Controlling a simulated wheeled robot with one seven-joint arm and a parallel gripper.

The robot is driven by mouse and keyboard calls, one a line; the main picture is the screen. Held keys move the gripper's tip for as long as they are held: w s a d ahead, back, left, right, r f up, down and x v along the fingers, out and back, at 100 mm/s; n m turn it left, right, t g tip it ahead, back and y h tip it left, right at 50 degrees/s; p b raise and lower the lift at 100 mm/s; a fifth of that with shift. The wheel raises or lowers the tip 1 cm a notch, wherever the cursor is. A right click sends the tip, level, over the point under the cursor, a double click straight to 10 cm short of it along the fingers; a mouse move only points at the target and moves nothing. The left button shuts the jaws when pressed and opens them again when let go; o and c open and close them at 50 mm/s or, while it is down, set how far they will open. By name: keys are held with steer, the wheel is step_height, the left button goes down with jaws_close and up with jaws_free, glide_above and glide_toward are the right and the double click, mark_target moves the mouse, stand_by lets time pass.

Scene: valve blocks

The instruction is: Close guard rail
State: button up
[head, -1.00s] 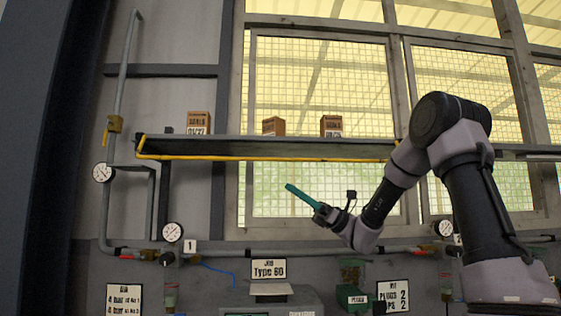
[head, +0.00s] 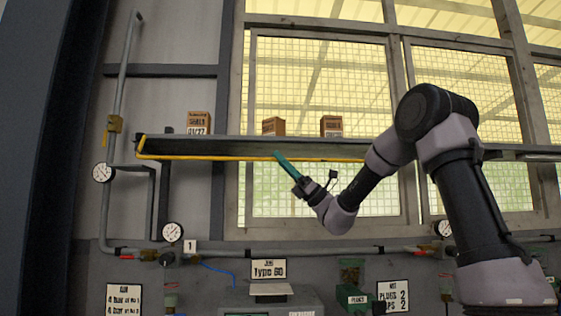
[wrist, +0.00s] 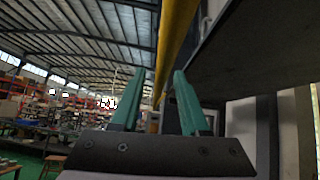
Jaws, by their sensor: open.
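The yellow guard rail (head: 220,157) runs along the lower front of the grey shelf (head: 220,145) in the head view, with a short bend up at its left end. In the wrist view the rail (wrist: 176,38) passes overhead beside the shelf underside (wrist: 250,50) and lines up between the two green fingers. My gripper (head: 277,155) points up and left, its green fingertips at the rail's height near the shelf's middle. In the wrist view my gripper (wrist: 160,78) is open, with the fingers apart. I cannot tell whether either finger touches the rail.
Several small boxes, including one at the left (head: 198,123), stand on the shelf. Below are a horizontal pipe (head: 310,250), gauges (head: 172,232) and a Type 60 sign (head: 268,269). A meshed window (head: 320,90) is behind. Space below the rail to the left is clear.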

jaws_close()
stand_by(1.5)
